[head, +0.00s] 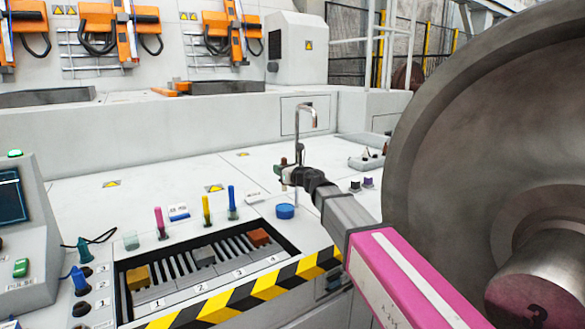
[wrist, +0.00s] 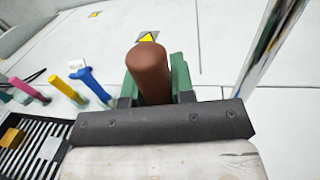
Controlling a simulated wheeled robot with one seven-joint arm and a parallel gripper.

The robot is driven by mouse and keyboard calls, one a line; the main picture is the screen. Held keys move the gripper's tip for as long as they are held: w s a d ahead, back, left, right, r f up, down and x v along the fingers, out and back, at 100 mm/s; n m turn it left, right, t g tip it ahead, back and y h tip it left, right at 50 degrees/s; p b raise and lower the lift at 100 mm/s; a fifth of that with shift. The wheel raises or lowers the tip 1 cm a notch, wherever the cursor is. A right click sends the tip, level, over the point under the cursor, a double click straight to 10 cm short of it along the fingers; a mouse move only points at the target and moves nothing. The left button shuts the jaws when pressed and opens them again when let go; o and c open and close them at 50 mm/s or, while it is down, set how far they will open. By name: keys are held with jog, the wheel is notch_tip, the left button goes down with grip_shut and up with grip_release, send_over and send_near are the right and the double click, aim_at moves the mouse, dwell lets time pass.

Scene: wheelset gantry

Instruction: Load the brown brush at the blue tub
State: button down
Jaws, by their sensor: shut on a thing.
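My gripper (head: 287,178) is shut on the brown brush (wrist: 149,72). In the wrist view the brush's rounded brown end stands up between the green jaws. In the head view only a small brown bit of the brush (head: 283,161) shows at the jaws. The blue tub (head: 285,211) is a short round blue piece on the white bench, below and close to my gripper in the head view. The tub does not show in the wrist view. The lower part of the brush is hidden.
A bent chrome pipe (head: 299,130) rises right beside my gripper. A slotted tray (head: 208,268) with several numbered places lies at front left; pink (head: 160,222), yellow (head: 206,210) and blue (head: 232,202) sticks stand behind it. A big steel wheel (head: 440,130) fills the right.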

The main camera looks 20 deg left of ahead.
jog(key=shift+f, duration=0.1)
jog(key=shift+f, duration=2.9)
jog(key=shift+f, duration=0.55)
notch_tip(320, 180, up, 7)
dwell(1.1)
dwell(0.4)
